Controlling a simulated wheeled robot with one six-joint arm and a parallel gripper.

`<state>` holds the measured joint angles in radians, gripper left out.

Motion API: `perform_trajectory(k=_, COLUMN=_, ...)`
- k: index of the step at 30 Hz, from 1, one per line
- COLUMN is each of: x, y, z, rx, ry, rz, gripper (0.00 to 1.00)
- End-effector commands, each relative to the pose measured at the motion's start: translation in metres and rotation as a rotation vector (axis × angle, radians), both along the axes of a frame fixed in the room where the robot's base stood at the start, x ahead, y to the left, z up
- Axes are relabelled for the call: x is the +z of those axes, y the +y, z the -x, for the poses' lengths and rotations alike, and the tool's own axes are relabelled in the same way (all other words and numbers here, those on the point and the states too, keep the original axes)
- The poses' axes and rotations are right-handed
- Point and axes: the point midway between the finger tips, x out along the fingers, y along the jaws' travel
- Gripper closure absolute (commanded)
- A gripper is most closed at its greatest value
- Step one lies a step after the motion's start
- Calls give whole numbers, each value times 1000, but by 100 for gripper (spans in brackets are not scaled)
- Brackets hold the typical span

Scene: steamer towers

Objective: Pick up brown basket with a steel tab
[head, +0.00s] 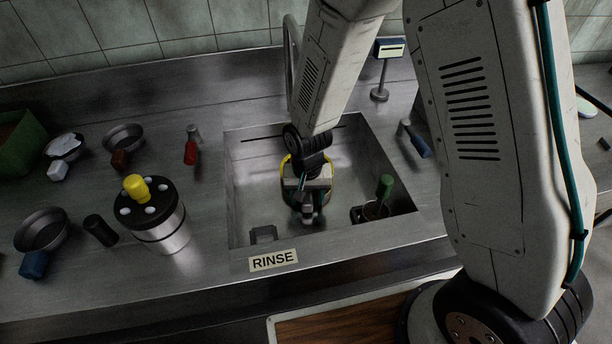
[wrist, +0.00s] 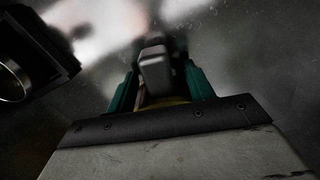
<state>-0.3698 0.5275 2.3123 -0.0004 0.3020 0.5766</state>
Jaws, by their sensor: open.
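My gripper (head: 307,208) is down inside the sink, with its teal fingers open. In the wrist view, the fingers (wrist: 160,85) stand on both sides of a grey, blunt steel-coloured piece (wrist: 153,66). This piece also shows at the fingertips in the head view (head: 307,214). I cannot tell whether the fingers touch it. It may be the steel tab; a brown basket body is not clearly visible, and the gripper and dark shading hide what lies beneath.
The sink (head: 240,190) has raised walls and a RINSE label (head: 273,261) in front. Pans and a black-topped canister (head: 160,222) stand left.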

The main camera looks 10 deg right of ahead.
Motion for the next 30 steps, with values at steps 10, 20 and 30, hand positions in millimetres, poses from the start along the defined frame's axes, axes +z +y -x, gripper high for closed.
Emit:
perform_trajectory(k=10, x=0, y=0, z=0, rx=0, ry=0, rz=0, gripper=86)
perform_trajectory(k=20, x=0, y=0, z=0, rx=0, ry=-1, rz=-1, gripper=100)
perform_trajectory(k=30, x=32, y=0, z=-1, rx=1, ry=-6, rz=-2, gripper=100)
